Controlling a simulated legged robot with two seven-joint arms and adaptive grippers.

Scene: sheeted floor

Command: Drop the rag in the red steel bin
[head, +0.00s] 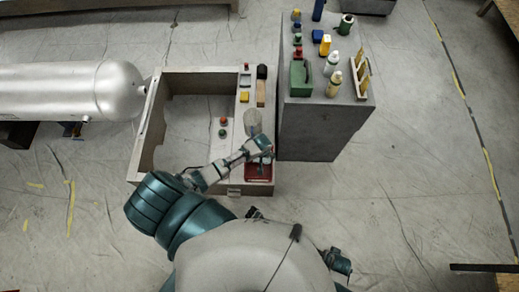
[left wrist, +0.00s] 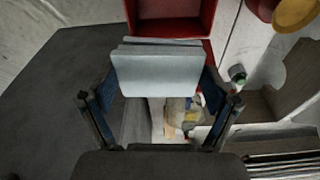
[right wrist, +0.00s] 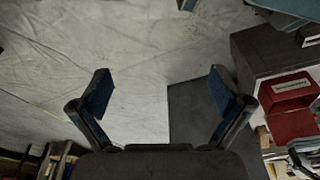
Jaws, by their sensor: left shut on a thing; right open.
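The red steel bin (head: 259,176) stands at the near right corner of the grey workbench in the head view. Its open top shows in the left wrist view (left wrist: 176,18), and its labelled side shows in the right wrist view (right wrist: 293,92). My left gripper (head: 262,152) is over the far part of the bin. In the left wrist view my left gripper (left wrist: 158,85) is shut on a pale grey-blue folded piece, which looks like the rag (left wrist: 155,75). The rag appears beside the bin's opening there; its height over the bin is unclear. My right gripper (right wrist: 158,100) is open and empty.
Red and green buttons (head: 223,121) and a grey cylinder (head: 253,122) are on the bench. A silver tank (head: 70,90) lies at left.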

